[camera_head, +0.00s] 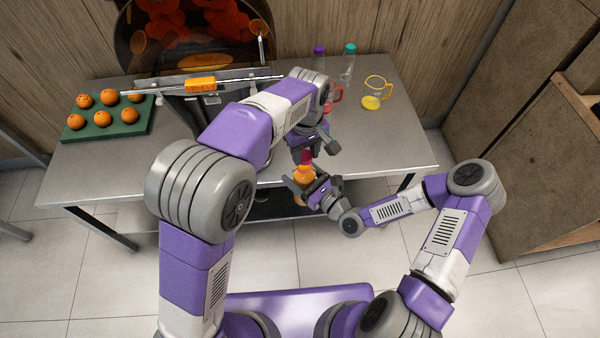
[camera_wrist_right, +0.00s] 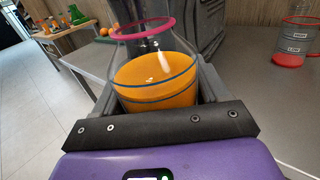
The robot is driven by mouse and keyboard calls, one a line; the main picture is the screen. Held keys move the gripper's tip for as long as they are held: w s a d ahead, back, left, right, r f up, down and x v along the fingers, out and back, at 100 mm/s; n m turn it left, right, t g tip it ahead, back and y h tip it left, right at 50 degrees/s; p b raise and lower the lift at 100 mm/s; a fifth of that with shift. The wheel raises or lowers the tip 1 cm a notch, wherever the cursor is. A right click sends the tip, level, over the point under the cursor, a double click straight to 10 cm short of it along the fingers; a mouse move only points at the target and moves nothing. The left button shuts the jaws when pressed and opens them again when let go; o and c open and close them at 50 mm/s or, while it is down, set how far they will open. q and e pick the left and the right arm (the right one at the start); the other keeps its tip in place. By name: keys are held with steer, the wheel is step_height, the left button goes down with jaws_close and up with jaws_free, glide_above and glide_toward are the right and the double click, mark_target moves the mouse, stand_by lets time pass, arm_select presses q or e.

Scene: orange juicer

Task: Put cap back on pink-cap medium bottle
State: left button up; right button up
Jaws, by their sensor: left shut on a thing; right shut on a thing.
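My right gripper (camera_head: 305,188) is shut around the medium bottle (camera_head: 303,174), which holds orange juice, in front of the table edge. In the right wrist view the clear bottle (camera_wrist_right: 155,75) sits between the fingers of my right gripper (camera_wrist_right: 158,95), with a pink ring around its neck. The bottle's top is cut off there. My left gripper (camera_head: 306,146) is shut on the pink cap (camera_head: 306,156), just above the bottle in the head view. I cannot tell whether cap and bottle touch.
The juicer (camera_head: 200,86) stands on the metal table (camera_head: 405,140). A green tray (camera_head: 100,132) holds several oranges at left. A purple-capped bottle (camera_head: 319,60), a teal-capped bottle (camera_head: 347,65), a yellow jug (camera_head: 375,94) and a red jug (camera_head: 335,96) stand at back right. The table's right side is clear.

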mark_target(304, 182)
stand_by(0.6)
arm_select(q)
steer(key=shift+f, duration=0.9)
steer(key=shift+f, duration=0.5)
